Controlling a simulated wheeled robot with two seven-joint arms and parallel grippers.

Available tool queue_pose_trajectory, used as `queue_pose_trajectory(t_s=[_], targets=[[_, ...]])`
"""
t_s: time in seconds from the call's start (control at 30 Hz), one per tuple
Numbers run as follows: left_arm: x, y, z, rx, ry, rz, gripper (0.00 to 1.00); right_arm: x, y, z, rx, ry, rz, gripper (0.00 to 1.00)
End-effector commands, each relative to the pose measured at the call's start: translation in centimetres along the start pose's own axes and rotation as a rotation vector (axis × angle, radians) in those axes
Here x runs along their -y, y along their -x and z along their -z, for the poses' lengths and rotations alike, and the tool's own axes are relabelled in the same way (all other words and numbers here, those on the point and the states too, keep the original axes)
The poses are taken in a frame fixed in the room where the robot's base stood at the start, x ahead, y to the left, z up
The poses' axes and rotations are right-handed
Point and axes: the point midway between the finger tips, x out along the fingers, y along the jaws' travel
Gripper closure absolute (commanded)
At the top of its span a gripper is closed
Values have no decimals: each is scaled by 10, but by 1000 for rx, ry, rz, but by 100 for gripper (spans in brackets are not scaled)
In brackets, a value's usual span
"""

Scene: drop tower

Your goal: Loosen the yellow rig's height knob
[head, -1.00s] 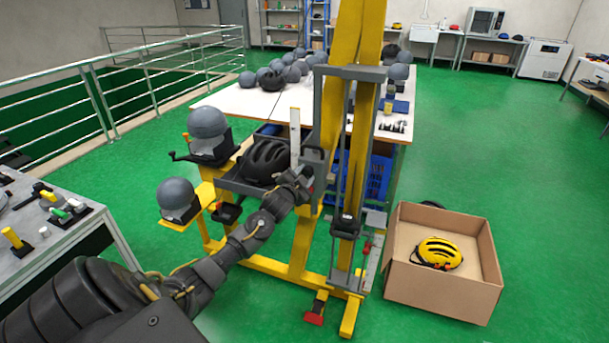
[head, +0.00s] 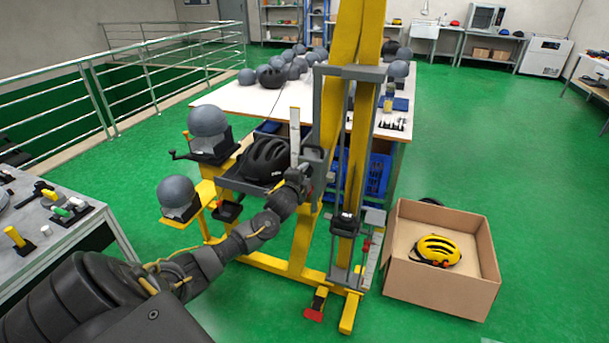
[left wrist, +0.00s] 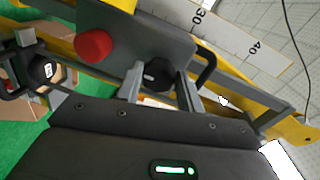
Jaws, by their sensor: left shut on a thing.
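The yellow rig (head: 303,240) stands upright in the middle of the head view, with a grey carriage on it. In the left wrist view the round black knob (left wrist: 158,75) sits on the carriage's grey plate (left wrist: 140,35). My left gripper (left wrist: 159,88) has one finger on each side of the knob and is shut on it. In the head view my left gripper (head: 306,181) reaches the carriage beside the black helmet (head: 265,159), and the knob is hidden there. My right gripper is not in view.
A red button (left wrist: 93,46) is left of the knob, and a numbered scale (left wrist: 238,43) runs behind it. A cardboard box (head: 440,283) with a yellow helmet (head: 437,251) stands on the floor at right. Grey headforms (head: 208,122) are left of the rig.

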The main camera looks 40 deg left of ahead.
Motion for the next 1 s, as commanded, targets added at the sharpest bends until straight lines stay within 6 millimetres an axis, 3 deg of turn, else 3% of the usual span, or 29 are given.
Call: queue_pose_trajectory(t_s=[0.5, 0.53, 0.67, 1.0], targets=[[1, 0, 0, 1, -16, 1, 85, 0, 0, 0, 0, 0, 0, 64], [1, 0, 0, 1, -16, 2, 59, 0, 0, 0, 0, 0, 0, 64], [1, 0, 0, 1, -16, 1, 42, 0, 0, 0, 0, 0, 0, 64], [0, 3, 0, 2, -16, 1, 41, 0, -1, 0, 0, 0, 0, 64]])
